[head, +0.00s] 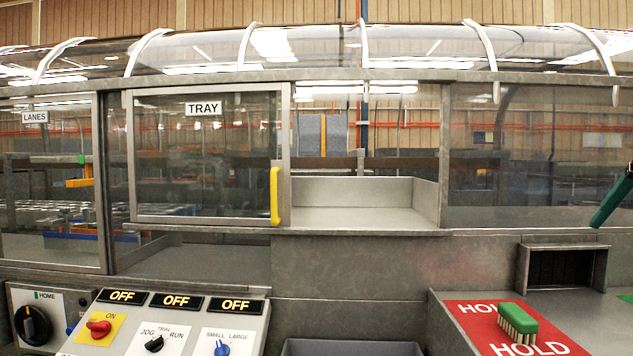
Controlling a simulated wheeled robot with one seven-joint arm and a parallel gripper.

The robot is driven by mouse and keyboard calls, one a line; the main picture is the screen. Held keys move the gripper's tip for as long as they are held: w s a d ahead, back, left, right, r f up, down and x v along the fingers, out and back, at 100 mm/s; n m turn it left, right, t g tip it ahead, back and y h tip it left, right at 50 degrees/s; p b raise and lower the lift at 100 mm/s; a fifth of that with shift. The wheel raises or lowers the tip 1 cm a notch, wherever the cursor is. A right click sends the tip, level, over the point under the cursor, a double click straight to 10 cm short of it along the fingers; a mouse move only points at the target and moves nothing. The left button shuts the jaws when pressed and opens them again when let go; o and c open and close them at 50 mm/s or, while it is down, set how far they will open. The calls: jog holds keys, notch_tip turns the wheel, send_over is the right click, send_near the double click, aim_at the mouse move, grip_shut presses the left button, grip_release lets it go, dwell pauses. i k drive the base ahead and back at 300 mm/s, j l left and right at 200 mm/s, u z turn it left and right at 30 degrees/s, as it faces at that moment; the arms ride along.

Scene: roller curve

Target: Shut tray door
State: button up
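The tray door (208,160) is a framed clear panel labelled TRAY, with an upright yellow handle (275,196) on its right edge. It stands slid to the left. The tray bay (360,216) to its right is open, and its pale floor and walls show with nothing seen in it. Part of what seems to be my gripper (611,202), dark with a green finger, enters at the right edge, well to the right of the handle and apart from it. Most of it is out of frame, so its opening is hidden.
A green brush (517,323) lies on the red HOLD mat (475,318) at the lower right. A sloped control panel (185,328) with knobs stands at the lower left. A LANES panel (50,190) is at the far left. A grey bin (350,347) sits at the bottom centre.

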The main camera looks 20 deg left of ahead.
aim_at(280, 179)
jog(key=u, duration=1.75)
